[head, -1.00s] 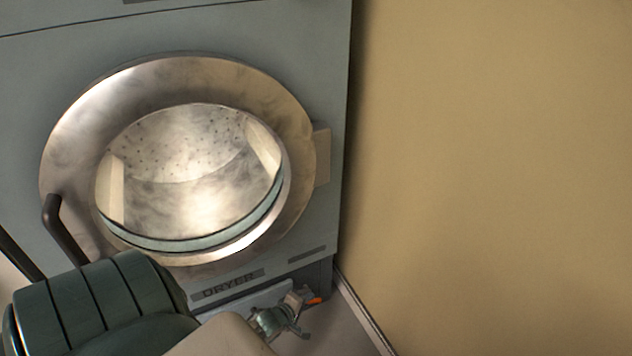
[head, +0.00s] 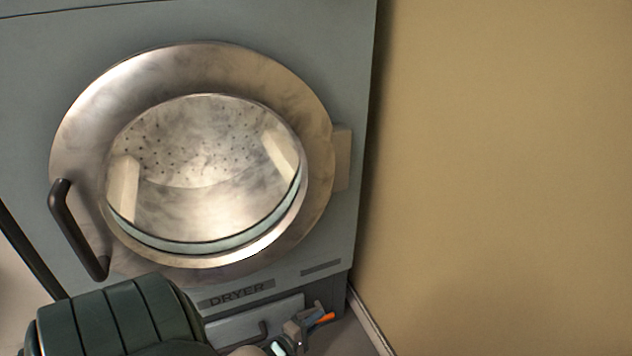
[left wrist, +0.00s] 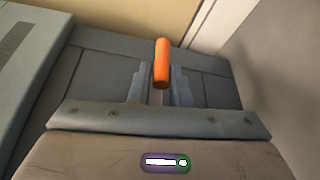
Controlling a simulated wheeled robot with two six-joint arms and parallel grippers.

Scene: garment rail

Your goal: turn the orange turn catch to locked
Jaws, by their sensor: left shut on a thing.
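The orange turn catch (head: 325,319) is low at the right of the dryer, under its front. In the left wrist view the catch's orange lever (left wrist: 162,62) stands up in the middle of the picture. My left gripper (head: 314,324) is at the catch. In the left wrist view its two grey fingers (left wrist: 160,84) stand on either side of the lever's lower end, shut on it. The catch's base is hidden by the gripper, and I cannot read its locked or unlocked marking. My right gripper is not in view.
The dryer (head: 345,60) has a round metal door (head: 80,140) with a black handle (head: 75,232), and a grey lower panel (head: 255,320). A tan wall (head: 500,150) stands close on the right, with a skirting strip (head: 368,320) at its foot.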

